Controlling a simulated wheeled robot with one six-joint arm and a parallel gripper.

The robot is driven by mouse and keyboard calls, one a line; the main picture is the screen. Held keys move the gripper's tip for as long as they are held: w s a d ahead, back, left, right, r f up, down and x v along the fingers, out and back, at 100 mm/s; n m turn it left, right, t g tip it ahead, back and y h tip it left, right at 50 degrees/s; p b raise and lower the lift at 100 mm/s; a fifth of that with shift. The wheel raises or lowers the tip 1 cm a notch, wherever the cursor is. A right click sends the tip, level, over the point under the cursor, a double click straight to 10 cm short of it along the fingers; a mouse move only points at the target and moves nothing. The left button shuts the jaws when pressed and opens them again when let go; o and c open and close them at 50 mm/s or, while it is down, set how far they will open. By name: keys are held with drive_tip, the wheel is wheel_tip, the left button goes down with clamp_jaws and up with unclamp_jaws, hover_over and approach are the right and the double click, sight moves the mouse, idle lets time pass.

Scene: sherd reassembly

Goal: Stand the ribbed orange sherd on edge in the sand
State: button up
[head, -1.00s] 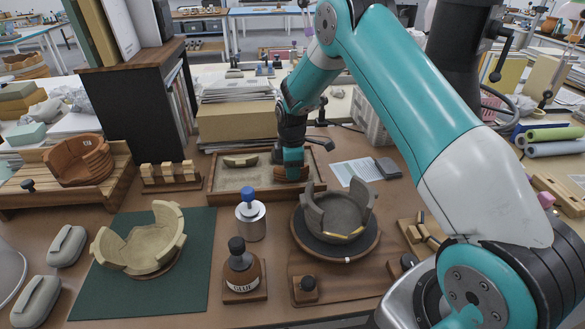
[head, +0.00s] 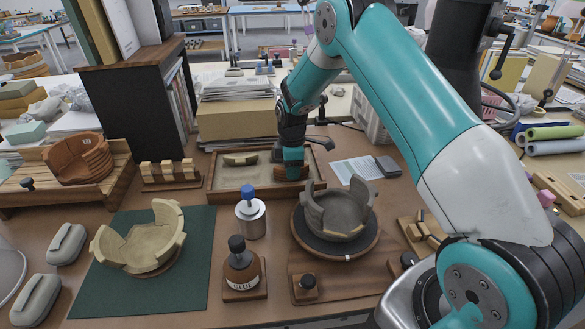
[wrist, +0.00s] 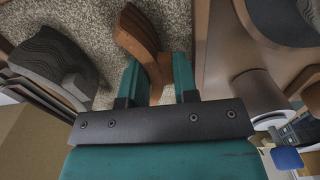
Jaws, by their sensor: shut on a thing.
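The ribbed orange sherd (wrist: 142,38) is between the two teal fingers of my gripper (wrist: 157,82) in the wrist view, with its curved, layered side showing. My gripper (head: 292,172) is shut on it over the right part of the sand tray (head: 212,182) in the head view, where the fingers hide most of it. The sand (wrist: 95,15) lies behind the sherd in the wrist view. I cannot tell whether its lower edge touches the sand. Another sherd (head: 240,160), pale in the head view, lies at the tray's back left.
A grey partial bowl (head: 338,212) stands on a round turntable in front of the tray. A metal canister with a blue knob (head: 250,217) and a glue bottle (head: 241,268) stand nearby. A beige partial bowl (head: 140,240) sits on a green mat (head: 100,295). A dark shelf (head: 140,110) rises behind left.

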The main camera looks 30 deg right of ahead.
drive_tip(key=o, duration=0.9)
wheel_tip(320, 180, up, 17)
drive_tip(key=shift+w+r+b, duration=0.1)
drive_tip(key=shift+r+b, duration=0.1)
drive_tip(key=shift+b, duration=0.25)
drive_tip(key=shift+a, duration=0.1)
drive_tip(key=s+a+r+m+y+p, duration=0.1)
drive_tip(key=s+a+r+m, duration=0.1)
drive_tip(key=s+a+r, duration=0.45)
drive_tip(key=s+a+r+m+y+p, duration=0.1)
drive_tip(key=s+a+r, duration=0.2)
drive_tip(key=s+a, duration=0.55)
drive_tip(key=s+a+m, duration=0.1)
drive_tip(key=s, duration=0.5)
drive_tip(key=s+a+m+y, duration=0.1)
drive_tip(key=s, duration=0.6)
drive_tip(key=s+a+r+m+y+p, duration=0.1)
drive_tip(key=s+a, duration=0.1)
drive_tip(key=s, duration=0.4)
drive_tip(key=shift+s+r, duration=0.1)
drive_tip(key=shift+s, duration=0.1)
